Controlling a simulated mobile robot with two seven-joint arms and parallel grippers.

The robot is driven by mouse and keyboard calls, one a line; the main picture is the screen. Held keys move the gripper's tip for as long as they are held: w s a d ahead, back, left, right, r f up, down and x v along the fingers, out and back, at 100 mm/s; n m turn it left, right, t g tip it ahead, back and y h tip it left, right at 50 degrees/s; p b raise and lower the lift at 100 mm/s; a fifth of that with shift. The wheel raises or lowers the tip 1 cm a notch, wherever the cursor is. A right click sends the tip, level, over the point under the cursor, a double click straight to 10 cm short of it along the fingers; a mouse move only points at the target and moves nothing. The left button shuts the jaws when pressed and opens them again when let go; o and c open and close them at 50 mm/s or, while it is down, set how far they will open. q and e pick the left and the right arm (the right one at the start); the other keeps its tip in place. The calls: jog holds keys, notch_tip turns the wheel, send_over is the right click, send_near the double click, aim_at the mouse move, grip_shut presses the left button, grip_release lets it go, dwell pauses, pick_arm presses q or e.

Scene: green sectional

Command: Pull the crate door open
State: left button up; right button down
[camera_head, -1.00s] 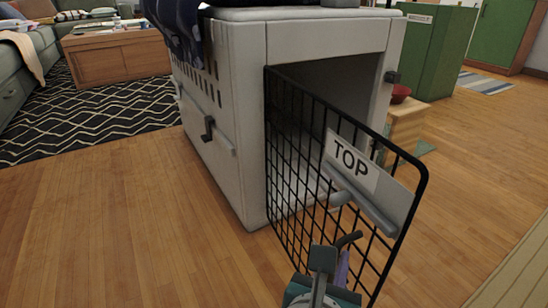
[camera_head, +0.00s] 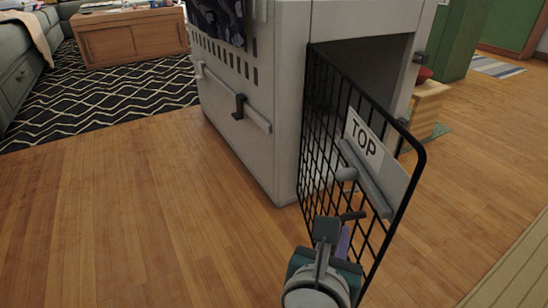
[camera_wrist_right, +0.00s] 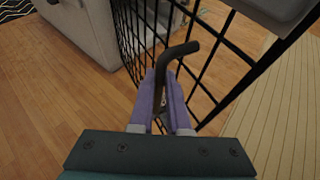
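The light grey crate (camera_head: 255,150) stands on the wood floor, and its dark opening (camera_head: 352,75) faces right and toward me. The black wire crate door (camera_head: 318,140) stands well open, swung out toward me from the opening's left side. It bears a grey plate with a "TOP" label (camera_head: 363,141). My right gripper (camera_wrist_right: 161,88) has its purple fingers closed around the door's black bent handle (camera_wrist_right: 178,51). In the head view the right gripper (camera_head: 343,243) is low on the door's near side, partly hidden by its wrist. My left gripper is not in view.
Open wood floor (camera_head: 110,220) lies left of the crate and door. A patterned rug (camera_head: 100,100), low wooden cabinet (camera_head: 130,40) and green sofa (camera_head: 25,70) are at back left. A small wooden stand (camera_head: 428,105) with a red bowl is beyond the crate. A pale mat (camera_head: 510,265) lies at right.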

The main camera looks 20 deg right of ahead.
jog(key=c, duration=1.3)
grip_release()
jog(key=shift+f, duration=0.2)
jog(key=o, duration=0.4)
jog(key=shift+w+r, duration=0.15)
jog(key=shift+w, duration=0.05)
jog(key=p+v, duration=0.4)
jog(key=v, duration=0.6)
